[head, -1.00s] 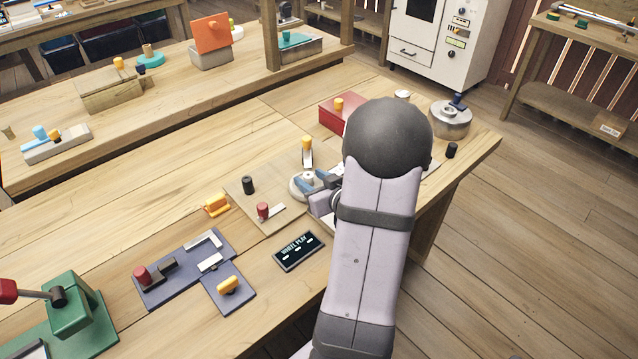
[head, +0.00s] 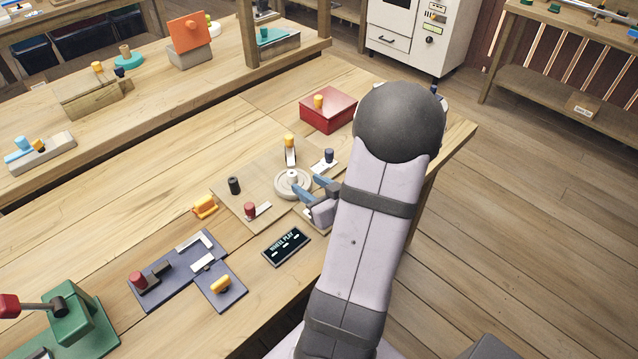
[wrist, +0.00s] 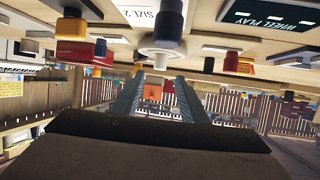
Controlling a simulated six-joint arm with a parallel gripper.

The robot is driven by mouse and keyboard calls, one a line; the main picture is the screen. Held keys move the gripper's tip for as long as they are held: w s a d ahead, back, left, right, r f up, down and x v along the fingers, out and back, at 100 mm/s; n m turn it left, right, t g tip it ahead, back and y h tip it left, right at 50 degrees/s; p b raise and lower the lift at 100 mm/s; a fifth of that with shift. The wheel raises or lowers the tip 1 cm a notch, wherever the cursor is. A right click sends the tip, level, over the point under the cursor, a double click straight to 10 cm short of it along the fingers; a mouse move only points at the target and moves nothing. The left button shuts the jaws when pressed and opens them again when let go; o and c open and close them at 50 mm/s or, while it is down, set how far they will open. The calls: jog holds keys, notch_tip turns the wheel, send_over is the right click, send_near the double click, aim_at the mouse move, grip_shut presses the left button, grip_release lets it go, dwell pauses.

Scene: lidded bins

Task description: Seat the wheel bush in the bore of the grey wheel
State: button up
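The grey wheel (head: 281,190) lies flat on a wooden board. A white bush (head: 292,176) stands upright at its middle; I cannot tell how deep it sits in the bore. In the wrist view, which is upside down, the wheel (wrist: 140,44) is at the top with the white bush (wrist: 160,62) protruding. A dark blue cylinder (wrist: 168,22) overlaps the wheel there. My gripper (head: 308,187) is at the wheel's right side, its two blue fingers apart. The wrist view shows nothing held between the fingers (wrist: 158,85).
Around the wheel stand a black peg (head: 234,185), a red peg (head: 250,210), a yellow peg (head: 289,141) and a dark blue peg (head: 328,156). A red box (head: 328,113) is behind. The WHEEL PLAY sign (head: 286,246) is in front.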

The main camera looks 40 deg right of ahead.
jog(key=shift+p+v, duration=0.9)
jog(key=shift+p, duration=2.2)
jog(key=shift+s+a+r, duration=0.1)
jog(key=shift+s+r, duration=0.1)
jog(key=shift+s, duration=0.3)
jog(key=shift+s+a+r, duration=0.15)
jog(key=shift+s+r, duration=0.05)
jog(key=shift+s, duration=0.35)
